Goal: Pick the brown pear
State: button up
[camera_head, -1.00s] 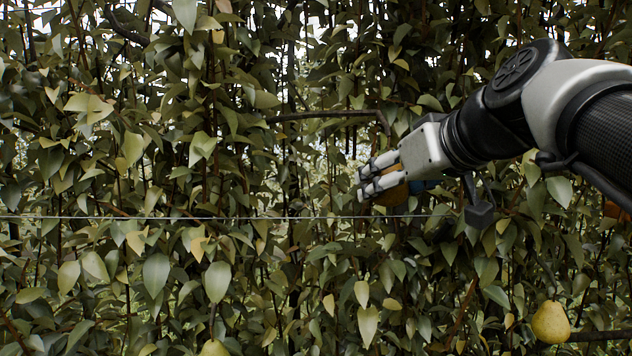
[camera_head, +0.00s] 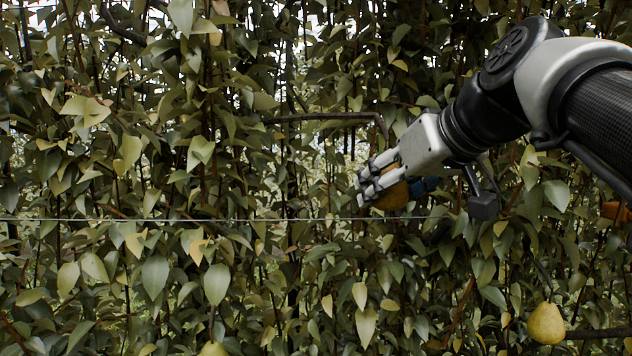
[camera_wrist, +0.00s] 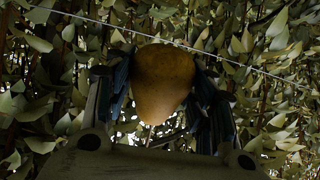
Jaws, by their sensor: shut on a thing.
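The brown pear (camera_wrist: 163,82) is in the middle of the wrist view, with its wide end up and its narrow end toward my palm. My gripper (camera_wrist: 161,88) is shut on it, with dark fingers along both sides. In the head view, my gripper (camera_head: 372,184) is right of the middle, and the brown pear (camera_head: 393,197) shows partly behind its light fingers. Much of the pear is hidden by the fingers there.
A yellow pear (camera_head: 546,323) hangs at the lower right, and another (camera_head: 213,349) is cut by the bottom edge. A thin wire (camera_head: 180,219) runs across the foliage near my gripper. A bare branch (camera_head: 325,116) lies above it. Dense leaves fill the background.

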jog(key=shift+s+r+g, duration=0.1)
jog(key=shift+s+g, duration=0.35)
jog(key=shift+g, duration=0.35)
jog(key=shift+s, duration=0.1)
jog(key=shift+s+r+g, duration=0.15)
jog(key=shift+s+g, duration=0.15)
jog(key=shift+g, duration=0.5)
jog(key=shift+s, duration=0.1)
jog(key=shift+s+a+r+m, duration=0.1)
jog(key=shift+s+m, duration=0.05)
jog(key=shift+m, duration=0.15)
